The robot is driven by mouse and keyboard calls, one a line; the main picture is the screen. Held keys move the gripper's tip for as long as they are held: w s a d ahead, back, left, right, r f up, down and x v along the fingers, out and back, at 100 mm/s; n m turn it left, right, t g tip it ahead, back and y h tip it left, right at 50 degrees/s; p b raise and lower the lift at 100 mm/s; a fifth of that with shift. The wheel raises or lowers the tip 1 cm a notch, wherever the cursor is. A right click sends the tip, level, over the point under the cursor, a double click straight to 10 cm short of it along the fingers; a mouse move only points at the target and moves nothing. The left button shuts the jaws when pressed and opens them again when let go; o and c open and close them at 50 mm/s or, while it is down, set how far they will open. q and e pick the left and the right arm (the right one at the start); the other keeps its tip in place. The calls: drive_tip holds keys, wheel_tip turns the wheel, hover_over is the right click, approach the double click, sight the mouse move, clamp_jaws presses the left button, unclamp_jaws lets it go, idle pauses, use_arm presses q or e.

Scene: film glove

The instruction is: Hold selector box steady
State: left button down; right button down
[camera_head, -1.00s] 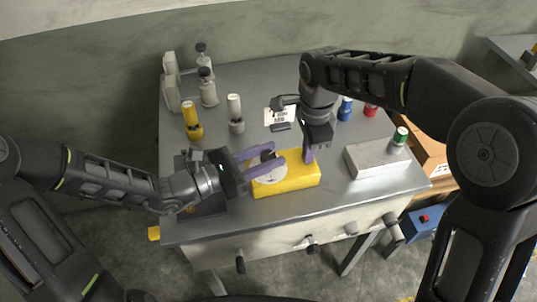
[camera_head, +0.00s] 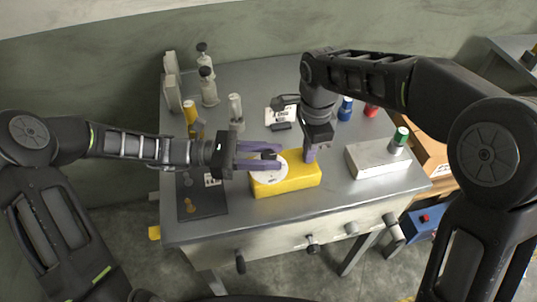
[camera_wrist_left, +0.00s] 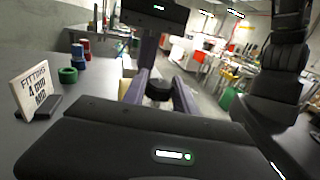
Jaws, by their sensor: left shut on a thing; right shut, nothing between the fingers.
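The yellow selector box (camera_head: 296,180) sits near the front middle of the grey table, with a white round dial (camera_head: 266,172) and a black knob (camera_head: 268,153) on top. My left gripper (camera_head: 275,156) comes in level from the left with its purple fingers on either side of the knob, shut on it. The knob (camera_wrist_left: 158,89) also shows between the fingers in the left wrist view. My right gripper (camera_head: 310,155) points down, shut and empty, with its fingertips at the box's top right part. Whether they press on it is hard to tell.
A grey box with a green-topped cylinder (camera_head: 397,142) stands to the right. Yellow and white cylinders (camera_head: 236,112), grey bottles (camera_head: 208,88) and a sign card (camera_head: 279,115) stand behind. A dark mat (camera_head: 204,197) lies at the front left. Handles stick out from the table front.

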use_arm(q)
drive_tip(key=shift+s+d+m+g+y, duration=0.15)
drive_tip(key=shift+m+g, duration=0.65)
drive_tip(key=shift+g, duration=0.5)
drive_tip(key=shift+w+a+m+g+y, duration=0.15)
drive_tip(key=shift+m+g, duration=0.65)
drive_tip(key=shift+g, duration=0.5)
drive_tip(key=shift+s+d, duration=0.1)
drive_tip(key=shift+s, duration=0.05)
drive_tip(key=c, duration=1)
unclamp_jaws()
drive_tip(key=shift+a, duration=0.2)
drive_tip(key=v, duration=0.7)
drive_tip(key=shift+a, duration=0.1)
